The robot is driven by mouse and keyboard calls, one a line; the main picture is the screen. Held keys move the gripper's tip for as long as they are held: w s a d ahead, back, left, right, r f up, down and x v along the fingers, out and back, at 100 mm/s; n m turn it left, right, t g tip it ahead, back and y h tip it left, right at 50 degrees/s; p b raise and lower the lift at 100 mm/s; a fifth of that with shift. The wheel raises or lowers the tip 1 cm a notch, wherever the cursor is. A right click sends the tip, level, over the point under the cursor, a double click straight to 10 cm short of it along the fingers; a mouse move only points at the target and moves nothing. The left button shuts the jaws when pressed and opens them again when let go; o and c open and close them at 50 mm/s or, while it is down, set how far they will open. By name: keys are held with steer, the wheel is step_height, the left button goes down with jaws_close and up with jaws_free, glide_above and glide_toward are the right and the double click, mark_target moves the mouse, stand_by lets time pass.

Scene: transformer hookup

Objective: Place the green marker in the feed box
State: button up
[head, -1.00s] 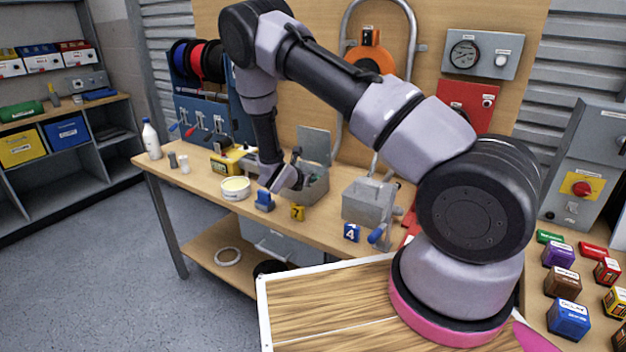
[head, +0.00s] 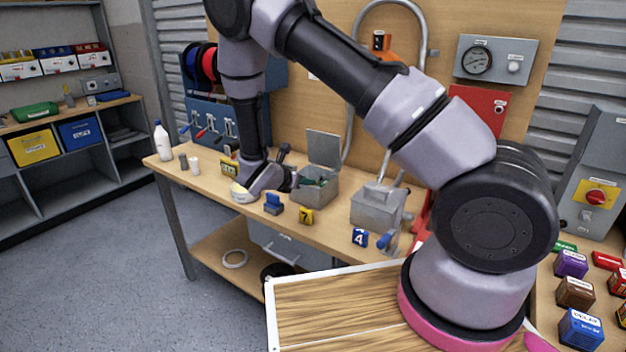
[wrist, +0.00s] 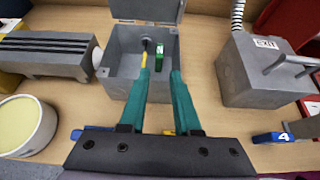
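The open grey box (wrist: 122,78), taken as the feed box, has its lid raised; it also shows in the head view (head: 322,192). The small green marker (wrist: 159,56) with a pale mark stands inside it, near the back wall, in the wrist view. My gripper (wrist: 160,72) has two teal fingers, spread apart with a clear gap. They reach over the box's front, and the green marker shows beyond the gap, apparently not gripped. A thin yellow piece (wrist: 144,60) shows at the left fingertip. In the head view my wrist partly hides the box area.
A closed grey box labelled EXIT (wrist: 262,75) stands right of the open box. A blue 4 tag (head: 360,237), yellow 7 tag (head: 306,215) and blue block (head: 273,204) sit along the front. A round tub (wrist: 24,125) is at left.

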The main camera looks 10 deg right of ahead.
steer(key=s+d+r+m+g+y, duration=0.1)
steer(key=s+d+r+m+g, duration=0.1)
steer(key=s+d+r+m, duration=0.35)
steer(key=s+d+r+m+g+y, duration=0.1)
steer(key=s+d+r+m+g, duration=0.15)
steer(key=r+m, duration=0.5)
steer(key=s+d+r+m+g+y, duration=0.1)
steer(key=s+d+r+m+g, duration=0.2)
steer(key=r, duration=0.6)
steer(key=s+r+m+t+y, duration=0.6)
steer(key=s+r+m+y, duration=0.1)
steer(key=s+r+m, duration=0.8)
steer(key=shift+s+a+r+y, duration=0.15)
steer(key=shift+s+r+y, duration=0.15)
steer(key=shift+s+r, duration=0.55)
steer(key=shift+f, duration=0.1)
